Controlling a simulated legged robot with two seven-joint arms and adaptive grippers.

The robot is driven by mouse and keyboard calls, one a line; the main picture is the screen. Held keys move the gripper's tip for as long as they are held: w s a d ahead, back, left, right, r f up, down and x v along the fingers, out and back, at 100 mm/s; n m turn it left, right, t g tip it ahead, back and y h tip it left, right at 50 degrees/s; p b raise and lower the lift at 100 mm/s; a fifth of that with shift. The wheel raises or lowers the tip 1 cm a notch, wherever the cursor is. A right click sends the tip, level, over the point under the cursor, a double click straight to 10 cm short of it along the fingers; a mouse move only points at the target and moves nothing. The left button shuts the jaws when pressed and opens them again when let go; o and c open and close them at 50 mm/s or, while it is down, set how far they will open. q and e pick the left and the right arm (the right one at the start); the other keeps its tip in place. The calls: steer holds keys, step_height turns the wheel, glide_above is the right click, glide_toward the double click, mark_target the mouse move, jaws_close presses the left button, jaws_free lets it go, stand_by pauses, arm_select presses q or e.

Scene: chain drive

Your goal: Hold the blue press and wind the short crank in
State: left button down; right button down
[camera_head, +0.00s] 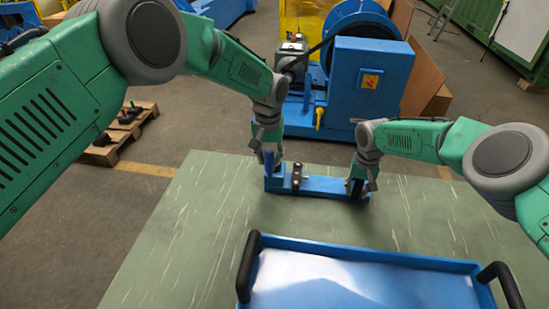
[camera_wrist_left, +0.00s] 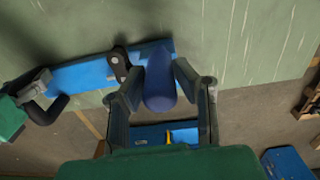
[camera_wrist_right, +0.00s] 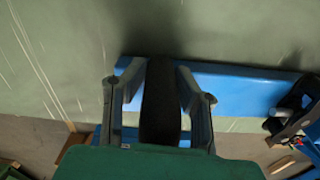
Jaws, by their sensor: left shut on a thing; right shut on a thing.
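A long blue base (camera_head: 325,185) lies on the green table top. My left gripper (camera_head: 268,156) is shut on the blue press handle at the base's left end. The blue handle (camera_wrist_left: 160,85) stands between its fingers in the left wrist view. My right gripper (camera_head: 360,185) is shut on the black crank handle at the base's right end. The black handle (camera_wrist_right: 160,105) fills the gap between its fingers in the right wrist view. A dark link piece (camera_head: 297,177) stands on the base beside my left gripper; it also shows in the left wrist view (camera_wrist_left: 120,64). The crank's arm is mostly hidden.
A blue tray (camera_head: 375,250) with black handles sits at the near side of the table (camera_head: 190,230). A large blue machine (camera_head: 365,90) stands beyond the table. A wooden pallet (camera_head: 117,137) lies on the floor at left. The table left of the base is clear.

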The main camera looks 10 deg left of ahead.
arm_select(q)
steer(key=shift+w+a+r+m, duration=0.15)
steer(key=shift+a+m, duration=0.2)
steer(key=shift+m, duration=0.35)
steer(key=shift+w+a+f+m, duration=0.1)
steer(key=shift+w+a+m, duration=0.2)
steer(key=shift+m, duration=0.4)
steer(key=shift+w+a+r+m, duration=0.1)
steer(key=shift+a+m, duration=0.3)
steer(key=shift+m, duration=0.3)
arm_select(e)
steer(key=shift+s+d+f, duration=0.1)
steer(key=shift+d, duration=0.1)
arm_select(q)
steer(key=c, duration=1.3)
jaws_free()
steer(key=shift+s, duration=0.1)
steer(key=shift+d, duration=0.1)
arm_select(e)
steer(key=shift+a, duration=0.1)
arm_select(q)
step_height(320, 180, up, 12)
